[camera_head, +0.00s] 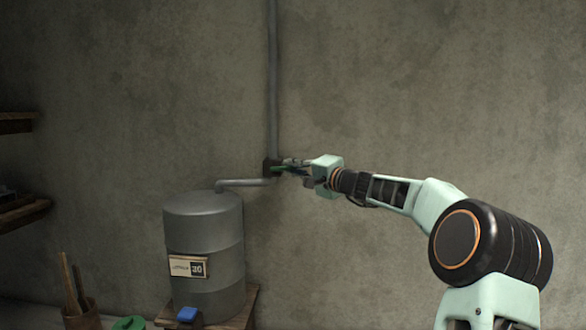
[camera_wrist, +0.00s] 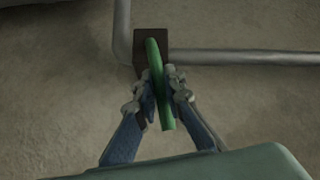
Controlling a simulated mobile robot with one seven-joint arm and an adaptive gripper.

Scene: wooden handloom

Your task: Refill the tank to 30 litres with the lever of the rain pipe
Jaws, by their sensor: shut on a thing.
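The grey tank (camera_head: 204,235) stands on a low wooden stand at the lower left of the head view. A label plate on it (camera_head: 188,267) has a small dark number panel. The first digit is too blurred to read surely, and the second looks like 0. The rain pipe (camera_head: 273,75) runs down the wall to a dark valve block (camera_head: 269,168), and a side pipe (camera_head: 243,183) leads from there to the tank. The green lever (camera_wrist: 153,55) sticks out from the block (camera_wrist: 150,36). My gripper (camera_wrist: 160,90) is shut on the lever, which also shows in the head view (camera_head: 282,169).
A blue object (camera_head: 188,315) is at the front of the wooden stand (camera_head: 240,308). A pot (camera_head: 83,318) with sticks and a green item (camera_head: 129,323) are at the lower left. Shelves (camera_head: 22,215) are at the left edge. The wall right of the pipe is bare.

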